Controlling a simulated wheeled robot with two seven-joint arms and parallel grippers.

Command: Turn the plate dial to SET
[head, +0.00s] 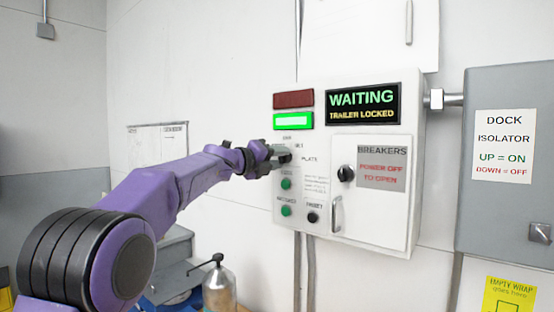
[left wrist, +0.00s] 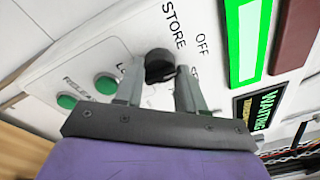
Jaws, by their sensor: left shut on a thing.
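The plate dial (left wrist: 159,62) is a black round knob on the white control box, with the words STORE and OFF near it and other words partly covered. My left gripper (left wrist: 158,74) is shut on the dial, one finger on each side of it. I cannot tell which word the dial points to. My right gripper is not in view.
The control box (head: 412,150) carries a sign (head: 362,104) reading WAITING, TRAILER LOCKED, a lit green lamp (head: 293,121), a dark red lamp (head: 293,99), green buttons (head: 286,184) and a breaker door with its own black knob (head: 346,174). A grey isolator box (head: 505,210) stands to the right.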

